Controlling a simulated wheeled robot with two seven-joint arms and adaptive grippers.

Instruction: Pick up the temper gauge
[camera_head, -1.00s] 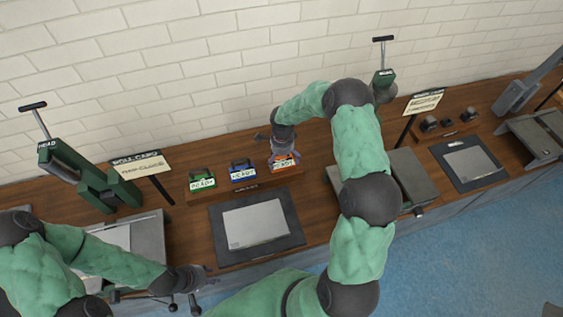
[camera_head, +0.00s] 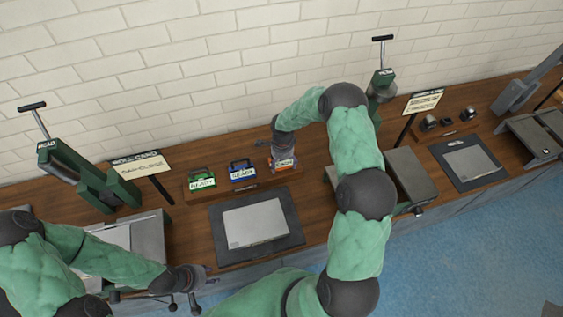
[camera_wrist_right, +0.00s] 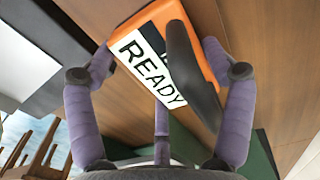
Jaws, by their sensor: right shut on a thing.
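An orange block with a white READY label and a dark handle (camera_wrist_right: 190,75) sits at the right end of a low wooden rack (camera_head: 225,191). In the head view the orange block (camera_head: 284,164) is partly covered by my right gripper (camera_head: 282,148). In the right wrist view the purple fingers of my right gripper (camera_wrist_right: 160,90) are around the orange block and shut on it. I cannot make out which gauge it is. A green block (camera_head: 201,179) and a blue block (camera_head: 242,171) stand to its left. My left gripper (camera_head: 192,281) is at the lower left; its fingers are unclear.
A dark framed pad (camera_head: 282,237) lies in front of the rack. A green press (camera_head: 85,175) and a roll card sign (camera_head: 142,166) are to the left. A grey flat-topped unit (camera_head: 410,178) and another sign (camera_head: 421,102) are to the right. A brick wall stands behind.

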